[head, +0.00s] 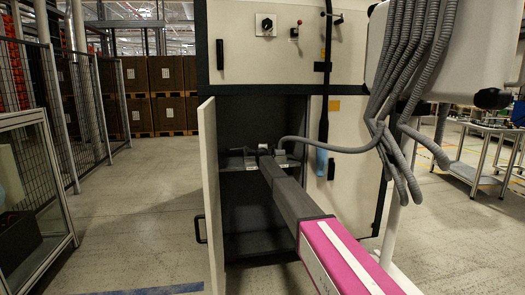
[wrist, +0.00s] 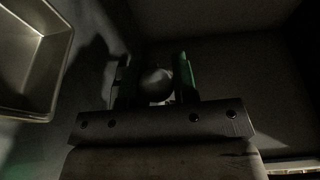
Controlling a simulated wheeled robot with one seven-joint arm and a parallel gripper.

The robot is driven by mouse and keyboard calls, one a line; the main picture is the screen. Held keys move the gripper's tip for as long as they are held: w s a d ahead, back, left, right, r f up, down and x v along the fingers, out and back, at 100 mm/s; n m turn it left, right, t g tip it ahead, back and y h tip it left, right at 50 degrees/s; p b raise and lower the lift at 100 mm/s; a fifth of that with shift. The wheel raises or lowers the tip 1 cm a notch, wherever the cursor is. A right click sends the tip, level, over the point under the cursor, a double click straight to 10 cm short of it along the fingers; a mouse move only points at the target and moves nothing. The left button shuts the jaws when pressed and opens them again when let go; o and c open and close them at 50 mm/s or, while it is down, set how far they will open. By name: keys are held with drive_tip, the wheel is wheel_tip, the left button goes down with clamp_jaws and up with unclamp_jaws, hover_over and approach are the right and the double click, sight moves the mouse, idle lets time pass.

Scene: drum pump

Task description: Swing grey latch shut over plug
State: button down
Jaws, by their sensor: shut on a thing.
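My gripper (wrist: 156,82) shows in the wrist view, with its green-edged fingers closed on a rounded grey thing (wrist: 155,86). I cannot tell if this is the grey latch or part of the plug. In the head view my arm reaches into the open cabinet (head: 203,130), and my gripper is small and dark there, by the shelf. A grey hose (head: 345,150) runs from the right into the cabinet and ends close to my gripper. The plug and latch cannot be told apart in either view.
The cabinet door (head: 210,200) stands open on the left of my arm. A metal box-like part (wrist: 38,60) is at the upper left in the wrist view. A bundle of grey hoses (head: 400,90) hangs at the right. The floor left of the door is clear.

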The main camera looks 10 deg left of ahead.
drive_tip(key=shift+s+d, duration=0.4)
drive_tip(key=shift+d, duration=0.2)
drive_tip(key=shift+s+d, duration=0.4)
drive_tip(key=shift+d, duration=0.2)
drive_tip(key=shift+s+d, duration=0.15)
drive_tip(key=shift+d, duration=0.7)
drive_tip(key=c, duration=0.9)
unclamp_jaws()
drive_tip(key=shift+w, duration=0.2)
drive_tip(key=shift+s, duration=0.15)
drive_tip(key=shift+s, duration=0.5)
drive_tip(key=s, duration=0.9)
drive_tip(key=shift+s, duration=0.3)
